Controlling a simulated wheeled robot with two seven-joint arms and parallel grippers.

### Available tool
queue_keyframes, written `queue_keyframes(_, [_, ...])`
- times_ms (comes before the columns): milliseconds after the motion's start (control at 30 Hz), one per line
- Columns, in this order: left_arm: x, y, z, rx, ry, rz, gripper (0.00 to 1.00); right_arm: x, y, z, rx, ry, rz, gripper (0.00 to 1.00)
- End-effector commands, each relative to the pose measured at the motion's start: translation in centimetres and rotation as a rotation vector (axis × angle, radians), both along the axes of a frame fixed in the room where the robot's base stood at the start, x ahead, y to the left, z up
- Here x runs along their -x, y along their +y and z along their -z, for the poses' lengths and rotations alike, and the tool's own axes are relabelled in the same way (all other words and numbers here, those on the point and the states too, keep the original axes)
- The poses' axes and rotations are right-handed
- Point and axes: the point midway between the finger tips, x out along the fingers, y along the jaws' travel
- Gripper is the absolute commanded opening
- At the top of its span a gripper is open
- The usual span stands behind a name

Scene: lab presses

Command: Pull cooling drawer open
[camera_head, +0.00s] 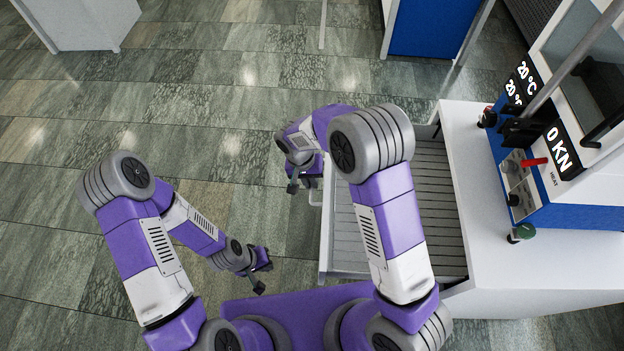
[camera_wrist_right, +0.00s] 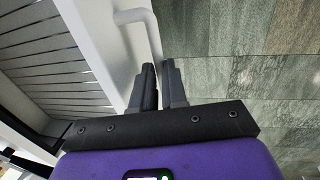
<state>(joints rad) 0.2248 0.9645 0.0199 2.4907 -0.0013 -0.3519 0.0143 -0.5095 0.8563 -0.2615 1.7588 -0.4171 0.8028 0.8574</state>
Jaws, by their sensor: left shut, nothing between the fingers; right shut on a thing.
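The cooling drawer (camera_head: 345,215) is a white tray with grey slats, standing well out from the white cabinet on the right. Its front wall faces left and carries a white bar handle (camera_head: 315,197). In the right wrist view the handle (camera_wrist_right: 152,35) runs down to my right gripper's fingers (camera_wrist_right: 160,88), which are closed on it. In the head view my right gripper (camera_head: 304,183) is at the drawer front, partly hidden by its own arm. My left gripper (camera_head: 263,276) is shut and empty over the floor, left of the drawer.
Blue and white units stand at the back. The tiled floor (camera_head: 150,110) left of the drawer is clear.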

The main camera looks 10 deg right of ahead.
Motion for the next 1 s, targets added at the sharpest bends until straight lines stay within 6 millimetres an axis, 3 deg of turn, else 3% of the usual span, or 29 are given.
queue_keyframes(300, [0.0, 0.0, 0.0, 0.0, 0.0, 0.0, 0.0, 0.0, 0.1, 0.0, 0.0, 0.003, 0.002, 0.0])
queue_keyframes(333, [0.0, 0.0, 0.0, 0.0, 0.0, 0.0, 0.0, 0.0, 0.1, 0.0, 0.0, 0.003, 0.001, 0.15])
queue_keyframes(500, [0.0, 0.0, 0.0, 0.0, 0.0, 0.0, 0.0, 0.0, 0.1, 0.0, 0.001, 0.002, 0.0, 0.38])
queue_keyframes(767, [0.0, 0.0, 0.0, 0.0, 0.0, 0.0, 0.0, 0.0, 0.1, -0.1, 0.0, 0.0, -0.001, 0.38])
queue_keyframes(1000, [0.0, 0.0, -1.3, 0.0, 0.0, 0.0, 0.0, -0.2, 0.7, -3.3, -0.002, -0.002, 0.0, 0.38])
